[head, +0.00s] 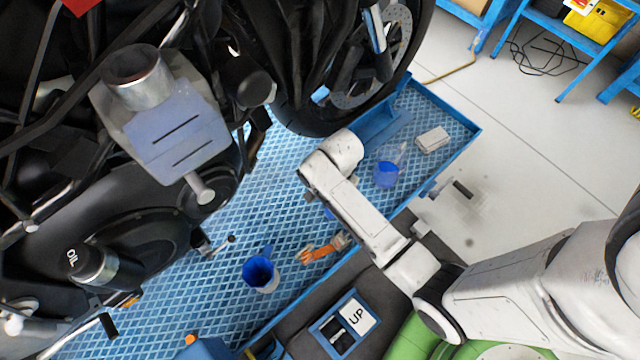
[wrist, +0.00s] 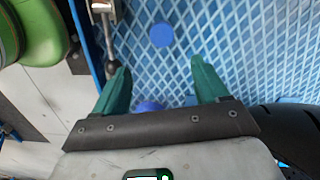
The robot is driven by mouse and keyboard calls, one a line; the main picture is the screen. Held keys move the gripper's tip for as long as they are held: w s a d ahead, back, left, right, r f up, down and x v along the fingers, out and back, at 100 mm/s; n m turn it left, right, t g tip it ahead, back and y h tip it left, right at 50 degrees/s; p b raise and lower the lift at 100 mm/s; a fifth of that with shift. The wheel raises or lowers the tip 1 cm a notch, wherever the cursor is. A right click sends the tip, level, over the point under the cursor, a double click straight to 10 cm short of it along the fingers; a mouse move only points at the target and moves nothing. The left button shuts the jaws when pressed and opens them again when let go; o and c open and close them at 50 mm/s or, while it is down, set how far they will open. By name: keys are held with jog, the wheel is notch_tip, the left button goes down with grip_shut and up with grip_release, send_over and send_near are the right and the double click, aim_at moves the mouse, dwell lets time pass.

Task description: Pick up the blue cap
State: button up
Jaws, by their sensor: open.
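The blue cap (wrist: 162,35) shows as a small flat round disc on the blue lattice tray surface in the upper middle of the wrist view. My gripper (wrist: 160,66) is open and empty, its two green fingers spread above the tray. The cap lies beyond the fingertips, apart from them, roughly in line with the gap. In the head view, a small blue piece (head: 329,213) shows beside my arm; it may be the cap, mostly hidden. My arm hides the gripper in that view.
The blue tray (head: 455,112) has raised edges. A motorcycle with a black tyre (wrist: 285,128) stands close by. Another round blue thing (wrist: 149,106) is partly hidden by my gripper.

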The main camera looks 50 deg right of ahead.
notch_tip(320, 180, down, 6)
jog(key=shift+w+a+r+b, duration=0.15)
jog(key=shift+b, duration=0.3)
jog(key=shift+a+f+b, duration=0.15)
jog(key=shift+f+b, duration=0.05)
jog(key=shift+f, duration=1.15)
jog(key=shift+a+f+b, duration=0.15)
jog(key=shift+f, duration=1.15)
jog(key=shift+c, duration=0.2)
jog(key=c, duration=1.2)
jog(key=shift+o, duration=0.2)
jog(key=shift+r, duration=0.2)
